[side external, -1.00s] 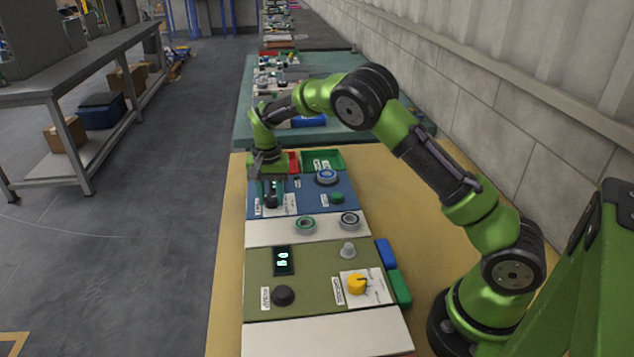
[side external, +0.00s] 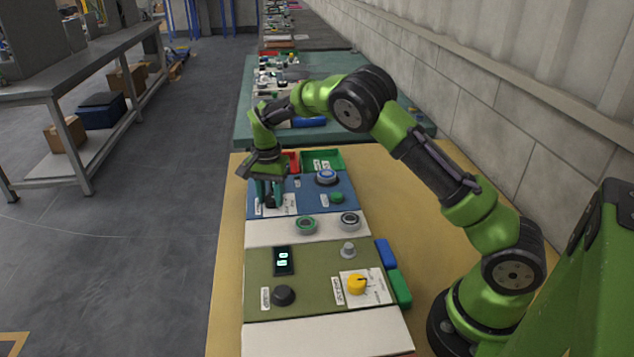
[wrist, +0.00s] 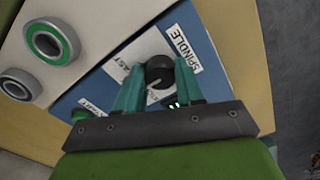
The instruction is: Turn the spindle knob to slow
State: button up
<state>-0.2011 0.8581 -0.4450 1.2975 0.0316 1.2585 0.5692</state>
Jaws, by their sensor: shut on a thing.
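The black spindle knob (wrist: 158,70) sits on a white dial plate (wrist: 140,47) on the blue panel (wrist: 86,90). A "SPINDLE" label (wrist: 185,48) is beside it, and part of a word ending in "AST" shows on the plate. A pale pointer mark on the knob faces the gripper side of the wrist view. My gripper (wrist: 159,83) is shut on the knob, with one green finger on each side. In the side view my gripper (side external: 269,194) points down at the blue panel and partly hides the knob. Other dial lettering is hidden.
A blue-ringed knob (side external: 326,177) and green button (side external: 337,197) share the blue panel. Two rings (side external: 306,224) sit on the white strip. The olive panel has a display (side external: 283,260), black knob (side external: 283,295) and yellow knob (side external: 357,285). Red (side external: 293,161) and green (side external: 322,159) trays stand behind.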

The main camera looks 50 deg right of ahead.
aim_at(270, 197)
jog(key=o, duration=1)
jog(key=shift+o, duration=0.2)
notch_tip(270, 197, up, 17)
jog(key=s+a+r+n+t, duration=0.1)
jog(key=s+a+n+t, duration=0.1)
jog(key=s, duration=0.7)
jog(key=s+a+r+n+t+y, duration=0.1)
jog(key=s+n, duration=0.3)
jog(key=s, duration=0.6)
jog(key=s+a+r+n+t+y, duration=0.1)
jog(key=s+a+n+t, duration=0.2)
jog(key=s, duration=0.6)
jog(key=shift+s+a+n+t, duration=0.3)
jog(key=shift+s+n+t, duration=0.1)
jog(key=shift+t, duration=0.2)
